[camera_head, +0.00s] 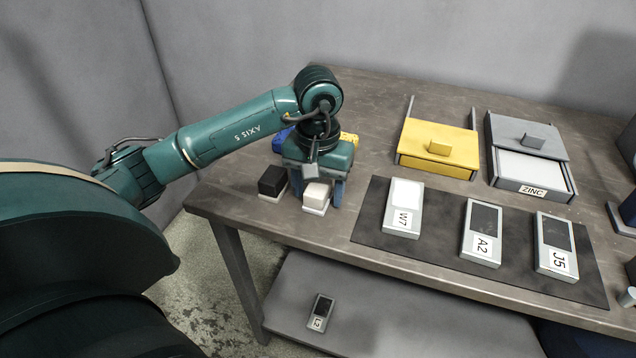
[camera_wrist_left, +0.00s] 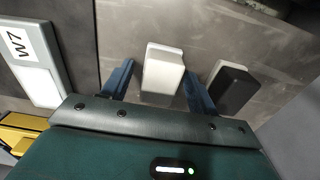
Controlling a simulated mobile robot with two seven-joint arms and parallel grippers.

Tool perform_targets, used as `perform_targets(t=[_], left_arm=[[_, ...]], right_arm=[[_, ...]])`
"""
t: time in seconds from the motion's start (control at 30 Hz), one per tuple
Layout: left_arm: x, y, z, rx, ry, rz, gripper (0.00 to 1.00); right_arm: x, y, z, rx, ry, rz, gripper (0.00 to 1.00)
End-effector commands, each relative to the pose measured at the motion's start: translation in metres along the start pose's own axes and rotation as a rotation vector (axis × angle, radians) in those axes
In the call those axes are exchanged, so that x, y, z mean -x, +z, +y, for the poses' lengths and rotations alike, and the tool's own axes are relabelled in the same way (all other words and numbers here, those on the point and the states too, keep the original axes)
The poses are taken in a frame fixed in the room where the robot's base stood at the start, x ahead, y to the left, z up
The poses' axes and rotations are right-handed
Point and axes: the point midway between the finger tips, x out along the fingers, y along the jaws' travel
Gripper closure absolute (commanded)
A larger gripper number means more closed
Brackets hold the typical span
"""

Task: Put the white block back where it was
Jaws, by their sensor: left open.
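The white block (camera_head: 316,193) stands near the table's front left edge, on a thin pale base. My left gripper (camera_head: 317,197) is above it and open, with one blue finger on each side of the block. In the left wrist view the white block (camera_wrist_left: 163,72) lies between the two spread fingers (camera_wrist_left: 158,78), with a visible gap on the left; contact on the other side is hard to tell. A black block (camera_head: 272,180) stands just left of it; it also shows in the left wrist view (camera_wrist_left: 232,90). My right gripper is not in view.
Blue (camera_head: 281,140) and yellow (camera_head: 348,138) pieces sit behind my gripper. A dark mat (camera_head: 450,246) holds devices W7 (camera_head: 404,205), A2 (camera_head: 482,232) and J5 (camera_head: 555,245). A yellow drawer (camera_head: 436,150) and a grey ZINC drawer (camera_head: 530,170) stand behind. Device L2 (camera_head: 320,312) lies on the lower shelf.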

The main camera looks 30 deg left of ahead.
Motion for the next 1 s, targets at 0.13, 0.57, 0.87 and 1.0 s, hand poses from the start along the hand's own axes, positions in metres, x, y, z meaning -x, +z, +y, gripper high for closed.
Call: perform_targets(t=[0.13,0.57,0.87,1.0], left_arm=[[0.008,-0.001,0.000,0.000,0.001,0.003,0.41],[0.098,-0.001,0.000,0.001,0.000,0.005,0.41],[0.123,0.000,0.000,0.001,0.000,0.001,0.41],[0.123,0.000,0.000,0.001,0.000,-0.001,0.41]], right_arm=[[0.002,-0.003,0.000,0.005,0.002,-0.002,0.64],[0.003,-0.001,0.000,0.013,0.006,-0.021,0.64],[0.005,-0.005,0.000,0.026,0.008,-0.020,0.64],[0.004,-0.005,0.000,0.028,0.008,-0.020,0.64]])
